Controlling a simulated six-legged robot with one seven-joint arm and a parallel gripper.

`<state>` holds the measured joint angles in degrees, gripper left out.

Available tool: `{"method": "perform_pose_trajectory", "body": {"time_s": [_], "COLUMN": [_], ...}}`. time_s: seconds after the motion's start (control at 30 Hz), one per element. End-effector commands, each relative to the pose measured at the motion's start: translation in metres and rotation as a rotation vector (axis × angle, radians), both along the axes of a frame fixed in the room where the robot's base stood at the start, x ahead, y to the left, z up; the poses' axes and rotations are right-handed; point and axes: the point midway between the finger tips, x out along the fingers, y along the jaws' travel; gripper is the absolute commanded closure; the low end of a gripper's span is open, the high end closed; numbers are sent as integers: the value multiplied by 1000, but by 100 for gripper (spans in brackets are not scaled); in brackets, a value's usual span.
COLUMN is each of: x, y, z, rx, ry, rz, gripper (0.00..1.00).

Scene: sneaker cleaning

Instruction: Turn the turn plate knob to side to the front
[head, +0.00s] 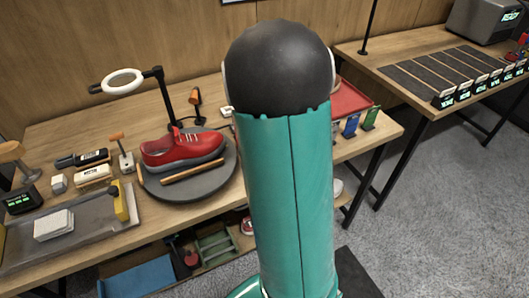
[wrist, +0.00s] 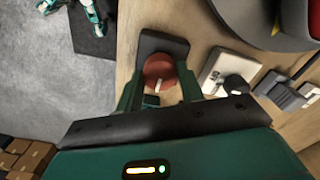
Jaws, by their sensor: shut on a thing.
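The red round turn plate knob (wrist: 159,66) sits on a dark base plate (wrist: 165,42) at the table edge in the wrist view. A short white mark on it points toward my palm, at the bottom of the picture. My gripper (wrist: 160,78) has one green finger on each side of the knob and is shut on it. The grey round turn plate (head: 160,189) carries a red sneaker (head: 182,148) and a wooden stick (head: 192,171) in the head view. The plate's dark edge also shows at top right in the wrist view (wrist: 255,28). My arm hides the knob and gripper in the head view.
In the wrist view, a white plate with a black knob (wrist: 234,85) is close right of my gripper. A ring lamp (head: 123,82) stands behind the turn plate. A grey tray (head: 82,246) with a white block is at left. Grey floor is clear at right.

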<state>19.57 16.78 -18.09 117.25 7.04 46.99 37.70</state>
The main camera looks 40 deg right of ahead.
Motion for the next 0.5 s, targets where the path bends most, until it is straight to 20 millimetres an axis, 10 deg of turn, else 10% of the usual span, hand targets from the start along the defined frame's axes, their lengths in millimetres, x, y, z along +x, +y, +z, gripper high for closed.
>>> {"method": "perform_pose_trajectory", "body": {"time_s": [0.17, 0.5], "x": [1, 0], "y": [0, 0], "z": [1, 3], "rx": [-2, -1], "ry": [-2, -1], "rz": [1, 1], "gripper": [41, 41]}}
